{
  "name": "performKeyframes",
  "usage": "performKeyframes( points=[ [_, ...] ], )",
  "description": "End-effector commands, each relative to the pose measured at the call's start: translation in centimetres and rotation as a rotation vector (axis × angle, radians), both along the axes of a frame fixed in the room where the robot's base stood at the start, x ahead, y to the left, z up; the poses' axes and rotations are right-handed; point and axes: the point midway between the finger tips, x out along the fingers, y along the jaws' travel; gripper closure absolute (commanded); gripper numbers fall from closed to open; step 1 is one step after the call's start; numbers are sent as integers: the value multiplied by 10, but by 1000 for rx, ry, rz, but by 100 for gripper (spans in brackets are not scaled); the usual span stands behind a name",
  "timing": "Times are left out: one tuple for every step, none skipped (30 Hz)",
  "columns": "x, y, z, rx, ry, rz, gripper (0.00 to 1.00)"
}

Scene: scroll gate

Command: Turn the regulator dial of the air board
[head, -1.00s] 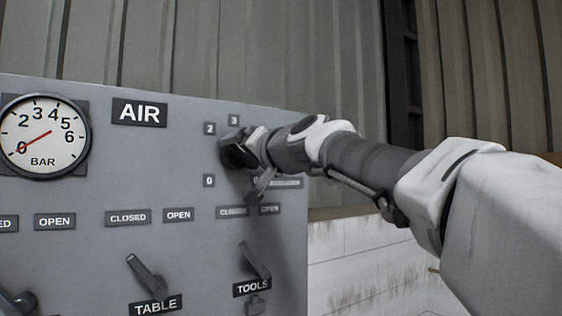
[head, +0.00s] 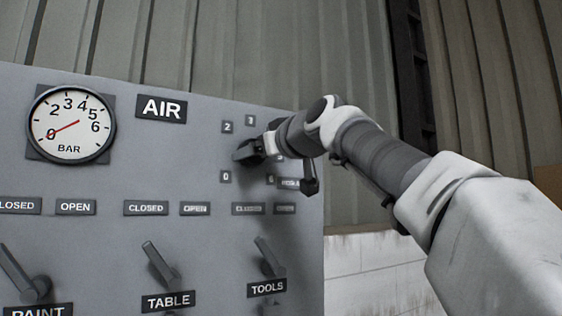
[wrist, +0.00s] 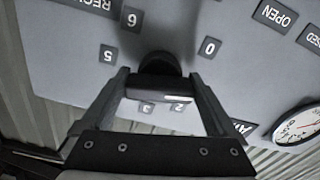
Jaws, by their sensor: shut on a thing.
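The grey air board (head: 110,230) fills the left of the head view. Its black regulator dial (head: 246,152) sits at the upper right, ringed by number plates. My gripper (head: 262,147) is at the dial, shut on it. In the wrist view, which is upside down, the dial (wrist: 158,88) is a dark bar with a white mark, between the two fingers of my gripper (wrist: 160,88). Plates 0, 2, 3, 5 and 6 show around it. The round gauge (head: 70,124) reads about 0 bar; it also shows in the wrist view (wrist: 298,126).
Paint (head: 28,280), table (head: 160,265) and tools (head: 268,258) levers stand out below the dial, under CLOSED and OPEN plates. A corrugated wall (head: 250,50) is behind. Right of the board is a pale block wall (head: 370,270).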

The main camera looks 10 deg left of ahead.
Motion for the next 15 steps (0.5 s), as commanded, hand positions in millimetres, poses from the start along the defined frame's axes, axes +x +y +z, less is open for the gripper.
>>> performKeyframes(
  points=[
    [1, -1, -3, -36, -26, -1, 62],
    [1, -1, -2, -58, -43, -2, 62],
    [1, -1, -2, -87, -66, -1, 62],
    [1, -1, -2, -109, -83, -1, 62],
    [1, -1, -2, -131, -100, -2, 62],
    [1, -2, -1, -159, -121, -2, 62],
    [1, -1, -1, -180, -136, -1, 62],
    [1, -1, -1, -201, -150, 0, 62],
    [1, -1, -1, -227, -170, 0, 62],
    [1, -1, -1, -246, -184, -1, 62],
    [1, -2, -1, -263, -198, -1, 62],
    [1, -2, -1, -286, -216, -1, 62],
    [1, -2, 0, -302, -228, -1, 62],
    [1, -2, 0, -318, -240, -1, 62],
    [1, -2, 0, -337, -255, -2, 62]
  ],
)
